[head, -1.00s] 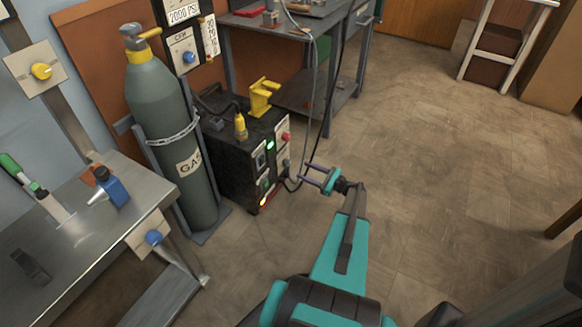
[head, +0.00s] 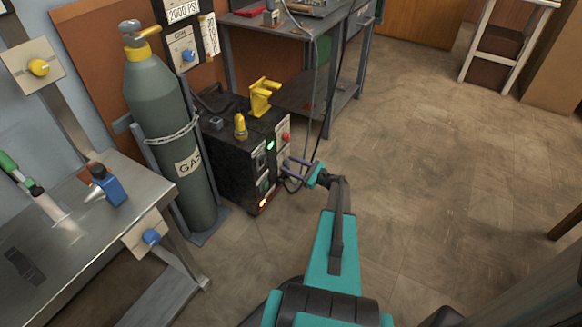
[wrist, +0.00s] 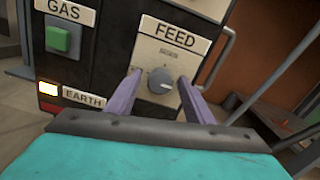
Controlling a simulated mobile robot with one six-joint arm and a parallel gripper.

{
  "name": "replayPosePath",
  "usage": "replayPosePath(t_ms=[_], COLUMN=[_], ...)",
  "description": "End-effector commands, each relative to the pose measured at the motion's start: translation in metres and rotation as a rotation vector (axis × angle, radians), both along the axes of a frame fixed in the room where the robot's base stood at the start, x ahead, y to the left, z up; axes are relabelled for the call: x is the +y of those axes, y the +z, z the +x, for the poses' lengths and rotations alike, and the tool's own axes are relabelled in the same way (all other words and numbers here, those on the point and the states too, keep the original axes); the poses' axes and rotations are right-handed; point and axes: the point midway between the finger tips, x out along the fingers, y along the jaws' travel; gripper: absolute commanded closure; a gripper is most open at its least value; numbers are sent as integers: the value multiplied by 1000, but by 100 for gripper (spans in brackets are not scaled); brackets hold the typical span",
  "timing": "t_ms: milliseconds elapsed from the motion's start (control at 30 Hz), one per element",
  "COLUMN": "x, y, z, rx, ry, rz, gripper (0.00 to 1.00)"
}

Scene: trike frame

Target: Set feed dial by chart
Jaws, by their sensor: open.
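The feed dial (wrist: 161,81) is a grey round knob with a white pointer mark on a pale plate under a FEED label (wrist: 175,38), on the front of the black welding machine (head: 233,165). My gripper (wrist: 157,90) is open, with its two purple fingers on either side of the dial in the wrist view. I cannot tell whether they touch it. In the head view my gripper (head: 287,162) is at the machine's front, and the dial is hard to make out there.
A green GAS button (wrist: 59,39) and a lit EARTH lamp (wrist: 47,88) are left of the dial. A metal handle (wrist: 220,62) runs along the machine's right edge. The gas cylinder (head: 165,110) stands left of the machine. Open floor lies to the right.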

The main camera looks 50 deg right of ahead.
Motion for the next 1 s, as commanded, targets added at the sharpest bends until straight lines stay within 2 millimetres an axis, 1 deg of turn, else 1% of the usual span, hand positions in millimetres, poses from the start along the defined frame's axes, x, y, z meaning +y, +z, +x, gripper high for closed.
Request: replayPosePath(t_ms=[33,67,200,300,333,667,867,1000], x=[0,0,0,0,3,-1,-1,-1], y=[0,0,0,0,0,-1,-1,-2], z=[0,0,-1,-1,-2,-3,-3,-3], rx=[0,0,0,0,1,-10,-31,-55], ry=[0,0,0,0,-1,0,0,0], rz=[0,0,0,0,0,-39,-126,-221], gripper=[52,56,79,93,93,93,93,93])
